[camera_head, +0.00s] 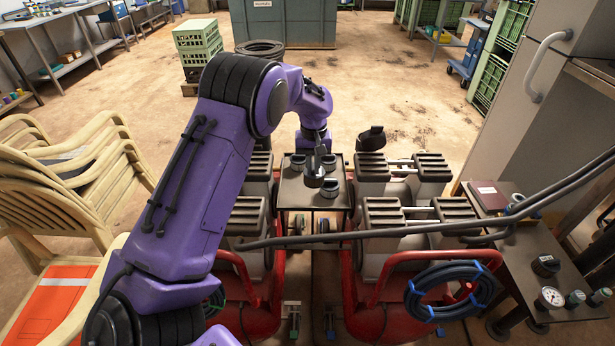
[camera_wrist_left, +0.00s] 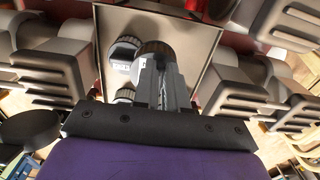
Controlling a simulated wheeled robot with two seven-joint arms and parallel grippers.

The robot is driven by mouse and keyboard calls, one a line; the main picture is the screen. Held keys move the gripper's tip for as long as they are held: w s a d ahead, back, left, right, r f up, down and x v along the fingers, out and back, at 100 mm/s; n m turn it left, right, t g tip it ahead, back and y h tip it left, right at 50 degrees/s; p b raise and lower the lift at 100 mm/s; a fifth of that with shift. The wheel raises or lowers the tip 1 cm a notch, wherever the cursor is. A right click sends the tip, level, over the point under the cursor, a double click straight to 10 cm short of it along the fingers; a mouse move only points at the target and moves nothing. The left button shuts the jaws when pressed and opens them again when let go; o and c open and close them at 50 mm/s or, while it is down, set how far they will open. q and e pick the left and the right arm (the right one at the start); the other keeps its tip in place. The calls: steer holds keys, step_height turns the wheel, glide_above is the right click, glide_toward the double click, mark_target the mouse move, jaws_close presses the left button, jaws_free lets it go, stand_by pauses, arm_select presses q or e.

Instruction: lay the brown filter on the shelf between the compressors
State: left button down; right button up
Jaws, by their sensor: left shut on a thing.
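The shelf (camera_head: 291,195) is a grey plate between the left and right compressors. It also shows in the left wrist view (camera_wrist_left: 196,42). My left gripper (camera_head: 315,168) reaches over it from above. In the left wrist view its fingers (camera_wrist_left: 163,82) are shut on a short round filter with a dark brownish top (camera_wrist_left: 152,48). I cannot tell whether this filter touches the shelf. My right gripper is out of view.
Compressors with ribbed dark tops stand on the left (camera_head: 247,214) and right (camera_head: 383,213), on red tanks (camera_head: 385,322). A dark hose (camera_head: 400,231) crosses in front of the shelf. A side table (camera_head: 535,275) with gauges is at right. Stacked chairs (camera_head: 75,185) stand at left.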

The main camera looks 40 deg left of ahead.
mark_target(305, 170)
arm_select(q)
steer(key=shift+s+a+f, duration=0.1)
steer(key=shift+a+f, duration=1.15)
steer(key=f, duration=0.2)
steer(key=f+p, duration=0.1)
steer(key=shift+w+a+f, duration=0.25)
steer(key=shift+w+a, duration=0.05)
steer(key=shift+a, duration=0.1)
steer(key=shift+f, duration=0.35)
steer(key=shift+f, duration=0.15)
steer(key=c, duration=1.2)
jaws_free()
step_height(305, 170, up, 12)
steer(key=shift+r+b, duration=0.15)
steer(key=shift+b, duration=0.3)
